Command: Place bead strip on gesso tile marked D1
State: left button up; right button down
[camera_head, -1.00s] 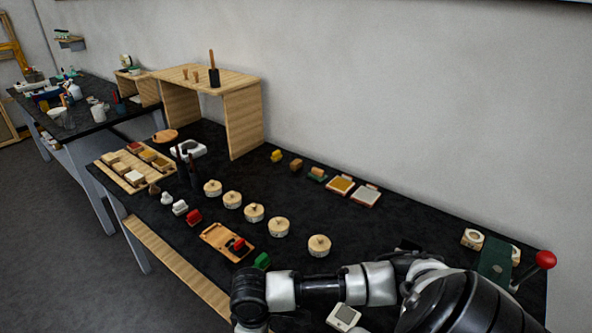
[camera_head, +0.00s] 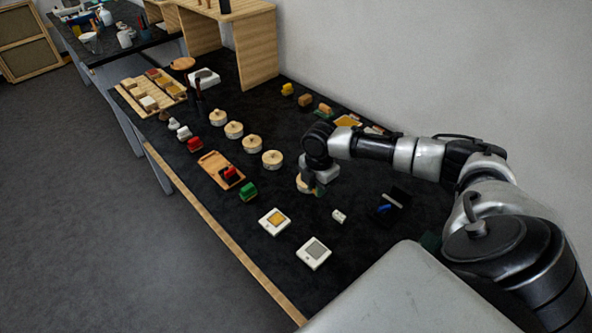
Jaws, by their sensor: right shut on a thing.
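My right gripper (camera_head: 312,186) points down over the dark table, right of the row of pale round discs (camera_head: 272,160). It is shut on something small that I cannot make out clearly. A round disc partly shows beside the fingers. Two white tiles lie near the front edge: one with a gold square (camera_head: 274,221) and one with a grey square (camera_head: 313,252). Another gold-faced tile (camera_head: 347,121) lies at the back, partly hidden by my arm. No D1 mark is legible, and I cannot pick out the bead strip for certain. My left gripper is not in view.
An orange tray (camera_head: 212,166) with a red block lies left of a green block (camera_head: 247,191). A small white piece (camera_head: 339,216) and a dark open box (camera_head: 394,199) lie to the right. A wooden stand (camera_head: 258,50) rises at the back left.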

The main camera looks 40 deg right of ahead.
jog(key=w+a+f+b, duration=0.3)
jog(key=a, duration=0.2)
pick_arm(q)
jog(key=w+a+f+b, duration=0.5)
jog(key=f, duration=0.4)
pick_arm(e)
send_over(272, 223)
jog(key=d, duration=0.1)
jog(key=f, duration=0.3)
jog(key=shift+s+d+f, duration=0.15)
jog(key=shift+s+d, duration=0.05)
jog(key=shift+s, duration=0.05)
jog(key=shift+w+a+f+b, duration=0.35)
jog(key=shift+a+f+b, duration=0.1)
jog(key=shift+a+b, duration=0.4)
jog(key=f+b, duration=0.3)
jog(key=b, duration=0.1)
jog(key=shift+d+f+b, duration=0.2)
jog(key=shift+f+b, duration=0.15)
jog(key=shift+b, duration=0.05)
jog(key=shift+f, duration=0.1)
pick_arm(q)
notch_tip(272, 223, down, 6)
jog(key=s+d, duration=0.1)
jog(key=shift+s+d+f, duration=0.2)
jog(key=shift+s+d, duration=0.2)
pick_arm(e)
jog(key=shift+r, duration=0.2)
jog(key=shift+s+f, duration=0.1)
jog(key=shift+f, duration=0.05)
